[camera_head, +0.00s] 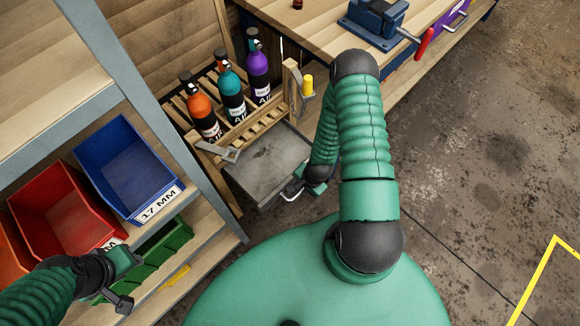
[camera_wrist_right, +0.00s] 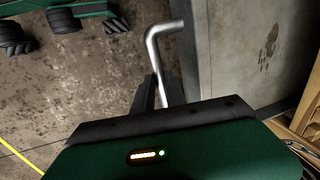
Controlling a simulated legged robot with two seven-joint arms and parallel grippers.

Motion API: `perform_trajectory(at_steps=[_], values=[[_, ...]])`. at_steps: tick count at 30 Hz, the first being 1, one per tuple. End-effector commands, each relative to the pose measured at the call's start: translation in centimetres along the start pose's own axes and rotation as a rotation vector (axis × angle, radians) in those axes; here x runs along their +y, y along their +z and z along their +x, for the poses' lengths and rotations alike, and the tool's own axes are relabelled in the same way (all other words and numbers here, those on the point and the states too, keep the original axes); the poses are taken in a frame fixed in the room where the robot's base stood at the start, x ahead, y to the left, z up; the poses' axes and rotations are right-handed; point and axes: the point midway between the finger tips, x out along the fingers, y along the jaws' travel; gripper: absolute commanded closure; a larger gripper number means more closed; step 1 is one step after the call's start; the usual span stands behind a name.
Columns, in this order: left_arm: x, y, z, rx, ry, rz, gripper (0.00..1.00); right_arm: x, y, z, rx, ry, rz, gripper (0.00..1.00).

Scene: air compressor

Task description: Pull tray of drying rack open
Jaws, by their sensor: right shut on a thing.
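The drying rack (camera_head: 240,128) is a slatted wooden frame holding bottles. Its grey metal tray (camera_head: 262,168) sticks out from under the slats toward me; the tray's wall fills the right of the wrist view (camera_wrist_right: 228,50). A bent metal handle (camera_head: 292,190) is on the tray's front, and its bar shows in the wrist view (camera_wrist_right: 153,50). My right gripper (camera_head: 302,188) is shut on the handle; its fingers are partly hidden in the head view. My left gripper (camera_head: 122,303) is at the lower left, over the green bin, away from the rack; its finger gap is unclear.
Orange (camera_head: 200,108), teal (camera_head: 231,85) and purple (camera_head: 258,68) bottles stand in the rack. A shelf with red (camera_head: 62,212), blue (camera_head: 128,165) and green (camera_head: 165,252) bins is at left. A workbench with a blue vise (camera_head: 375,22) is behind. Concrete floor at right is clear.

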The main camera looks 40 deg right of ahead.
Motion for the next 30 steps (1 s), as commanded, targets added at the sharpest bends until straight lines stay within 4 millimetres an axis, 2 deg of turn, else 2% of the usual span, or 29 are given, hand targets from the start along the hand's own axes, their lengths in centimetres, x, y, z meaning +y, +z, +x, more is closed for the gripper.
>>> perform_trajectory(at_steps=[3, 9, 22, 23, 24, 27, 30], values=[[0.0, -0.1, -0.5, 0.0, 0.0, 0.0, 0.64, 2.5, 0.1, -0.6, -0.002, 0.005, 0.004, 1.0], [0.0, -0.2, -0.7, 0.0, 0.0, 0.0, 0.64, 4.5, 0.1, -0.9, -0.002, 0.003, 0.001, 1.0], [0.0, -0.2, -0.7, 0.0, 0.0, 0.0, 0.64, 5.0, 0.0, -0.9, -0.002, 0.003, -0.001, 1.0], [0.0, -0.2, -0.7, 0.0, 0.0, 0.0, 0.64, 5.0, 0.0, -0.9, -0.002, 0.003, -0.001, 0.81], [0.0, -0.2, -0.7, 0.0, 0.0, 0.0, 0.64, 5.0, 0.0, -0.9, -0.002, 0.003, -0.001, 0.76], [0.0, -0.2, -0.7, 0.0, 0.0, 0.0, 0.64, 5.0, 0.0, -0.9, -0.001, 0.002, -0.001, 0.63], [0.0, -0.2, -0.7, 0.0, 0.0, 0.0, 0.64, 5.0, -0.1, -0.9, 0.0, 0.001, -0.001, 0.62]])
